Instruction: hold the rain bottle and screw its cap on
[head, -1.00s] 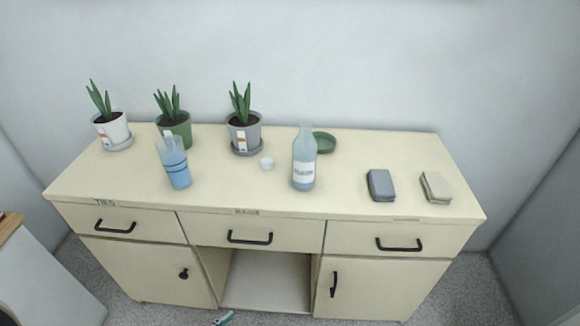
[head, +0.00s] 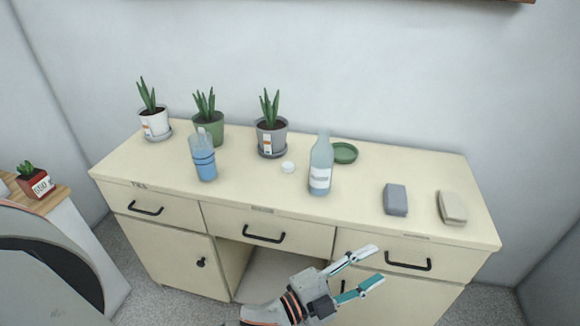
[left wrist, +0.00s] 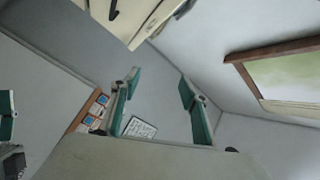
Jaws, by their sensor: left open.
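The rain bottle (head: 321,165), pale blue with a white label, stands upright and uncapped-looking on the cream sideboard (head: 240,185). A small white cap (head: 288,167) lies on the top to its left, apart from it. My left gripper (head: 368,268) is open and empty, low in front of the sideboard drawers, below and in front of the bottle. Its open fingers also show in the left wrist view (left wrist: 158,88), with nothing between them.
A blue-filled jug (head: 204,160) stands left of the cap. Three potted plants (head: 271,137) line the back. A green saucer (head: 344,152) sits behind the bottle. A grey block (head: 396,199) and a beige block (head: 452,207) lie to the right.

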